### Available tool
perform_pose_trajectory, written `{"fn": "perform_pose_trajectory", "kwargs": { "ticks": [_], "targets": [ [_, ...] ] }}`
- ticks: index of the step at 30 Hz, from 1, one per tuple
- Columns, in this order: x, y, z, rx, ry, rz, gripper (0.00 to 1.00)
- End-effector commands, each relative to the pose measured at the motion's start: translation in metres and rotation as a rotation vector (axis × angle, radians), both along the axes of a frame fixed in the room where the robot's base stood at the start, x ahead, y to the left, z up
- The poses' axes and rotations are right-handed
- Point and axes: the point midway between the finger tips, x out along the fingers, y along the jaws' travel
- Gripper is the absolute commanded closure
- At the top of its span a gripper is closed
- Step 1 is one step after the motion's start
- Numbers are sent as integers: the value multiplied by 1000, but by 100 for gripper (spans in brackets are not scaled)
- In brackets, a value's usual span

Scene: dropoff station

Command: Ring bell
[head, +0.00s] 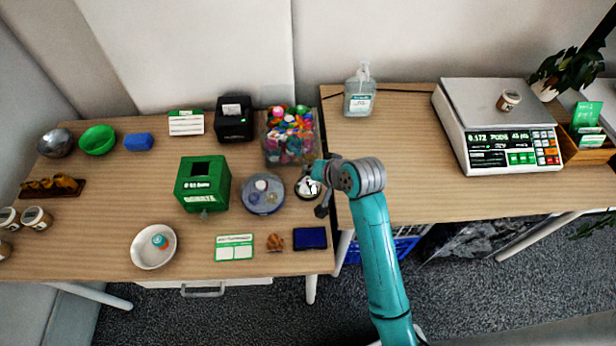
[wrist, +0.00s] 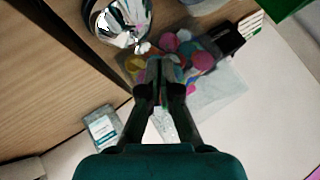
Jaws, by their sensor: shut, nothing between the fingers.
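The bell (head: 307,187) is a small shiny chrome dome near the right edge of the left table, partly hidden by my arm in the head view. My gripper (head: 321,210) points down beside it, just to its right and nearer the front. In the wrist view the bell (wrist: 122,20) shows at the top, left of and beyond the fingertips of my gripper (wrist: 160,62). The fingers are together with nothing between them. I see no clear contact with the bell; the exact height above the table is hard to tell.
A clear bin of colourful pieces (head: 290,148) stands behind the bell, and a round blue-grey dish (head: 262,194) is left of it. A green box (head: 203,184), a blue pad (head: 310,239) and a sanitizer bottle (head: 359,95) are around. The right table's front is clear.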

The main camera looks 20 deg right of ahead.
Motion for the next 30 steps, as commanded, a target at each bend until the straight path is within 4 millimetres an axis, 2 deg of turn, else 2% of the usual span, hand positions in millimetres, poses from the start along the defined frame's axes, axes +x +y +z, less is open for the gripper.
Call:
{"fn": "perform_pose_trajectory", "kwargs": {
  "ticks": [9, 30],
  "targets": [
    [0, 0, -8, 0, 0, 0, 100],
    [0, 0, -11, 0, 0, 0, 100]
  ]
}}
